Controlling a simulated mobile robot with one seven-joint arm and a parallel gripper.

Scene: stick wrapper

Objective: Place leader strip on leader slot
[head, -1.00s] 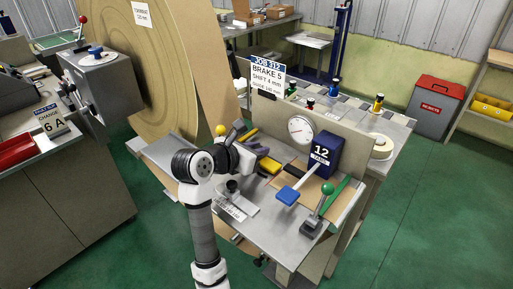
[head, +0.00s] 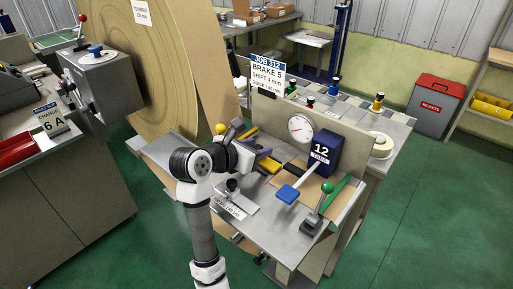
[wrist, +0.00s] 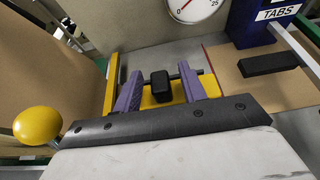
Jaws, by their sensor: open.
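My gripper (wrist: 160,88) is open, with its two purple fingers apart. It also shows in the head view (head: 262,153), low over the back of the grey bench. Between the fingers in the wrist view is a black block (wrist: 160,84) on a yellow piece (wrist: 178,93). I see no contact between it and the fingers. A brown web (head: 217,85) hangs from the large roll (head: 150,65) behind the bench. I cannot tell which piece is the leader strip. The leader slot cannot be made out either.
A yellow ball knob (wrist: 38,126) is left of my gripper. A dial (head: 300,128) is on the upright panel, and a blue TABS box (head: 323,153) stands beside it. A blue-padded lever (head: 288,194) and a green-knobbed lever (head: 322,200) stand right.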

